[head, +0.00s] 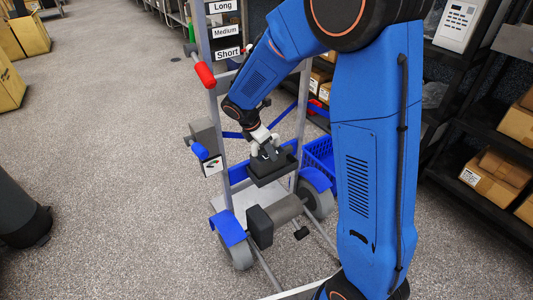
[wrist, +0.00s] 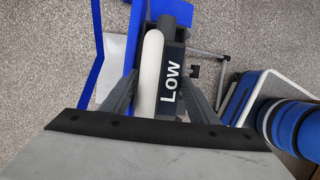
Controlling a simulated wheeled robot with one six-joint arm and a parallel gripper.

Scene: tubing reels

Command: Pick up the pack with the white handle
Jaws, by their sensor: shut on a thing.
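The pack is a dark block (head: 272,169) (wrist: 172,62) with the word "Low" on one face. Its pale white handle (wrist: 150,70) runs along it in the wrist view. My gripper (head: 267,151) (wrist: 160,82) is shut on the pack by the handle, with a finger on each side. In the head view the pack is below the gripper, within the outline of the metal trolley (head: 213,128). The fingertips partly hide the handle there. I cannot tell whether the pack touches the trolley.
The trolley carries labels "Long", "Medium" and "Short" (head: 227,54), a red grip (head: 205,75) and a blue-ended peg (head: 200,151). A blue basket (head: 319,157) is behind. Shelves with cardboard boxes (head: 493,172) stand right. The floor at left is mostly clear.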

